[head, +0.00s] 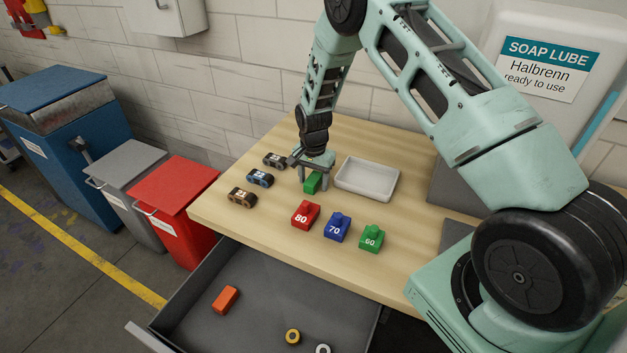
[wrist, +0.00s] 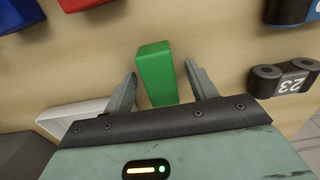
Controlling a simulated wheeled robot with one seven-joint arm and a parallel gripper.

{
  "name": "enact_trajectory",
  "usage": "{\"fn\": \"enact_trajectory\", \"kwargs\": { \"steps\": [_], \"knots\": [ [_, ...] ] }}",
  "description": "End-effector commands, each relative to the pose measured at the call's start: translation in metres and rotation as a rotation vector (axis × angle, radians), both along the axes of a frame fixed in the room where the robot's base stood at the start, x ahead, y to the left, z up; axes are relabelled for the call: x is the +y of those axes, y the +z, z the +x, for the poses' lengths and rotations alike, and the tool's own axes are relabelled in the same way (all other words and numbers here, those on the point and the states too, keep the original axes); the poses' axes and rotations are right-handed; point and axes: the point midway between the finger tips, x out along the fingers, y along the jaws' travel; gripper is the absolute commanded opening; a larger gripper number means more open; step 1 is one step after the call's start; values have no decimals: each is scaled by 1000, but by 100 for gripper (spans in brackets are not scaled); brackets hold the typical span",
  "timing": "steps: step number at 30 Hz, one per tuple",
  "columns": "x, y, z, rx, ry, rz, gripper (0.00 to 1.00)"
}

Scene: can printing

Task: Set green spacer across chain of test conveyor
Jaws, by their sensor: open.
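A plain green block (head: 312,183), which looks like the green spacer, is on the wooden table. My gripper (head: 313,172) is over it, pointing down. In the wrist view the green block (wrist: 155,72) lies between the two open fingers (wrist: 160,75), with a visible gap on each side. A second green piece (head: 371,238), knobbed and marked 60, stands at the front right. Three dark two-lobed link pieces, such as the brown-topped one (head: 241,198), lie in a row to the left. I cannot make out which thing is the test conveyor.
A white tray (head: 344,187) is right of my gripper. A red piece marked 80 (head: 304,215) and a blue one marked 70 (head: 337,228) stand in front. An open drawer (head: 190,317) holds an orange block (head: 225,299) and two rings. Bins stand left.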

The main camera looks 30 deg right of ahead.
Motion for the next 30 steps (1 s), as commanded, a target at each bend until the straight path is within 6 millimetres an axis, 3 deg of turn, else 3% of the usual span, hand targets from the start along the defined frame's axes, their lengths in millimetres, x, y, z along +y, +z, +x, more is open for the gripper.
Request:
{"fn": "enact_trajectory", "kwargs": {
  "steps": [5,10,12,22,30],
  "knots": [
    [0,0,0,-1,0,1,55],
    [0,0,0,-1,0,1,8],
    [0,0,0,-1,0,0,5],
    [0,8,2,-5,0,0,5],
    [0,53,1,-6,-1,-1,5]
  ]
}}
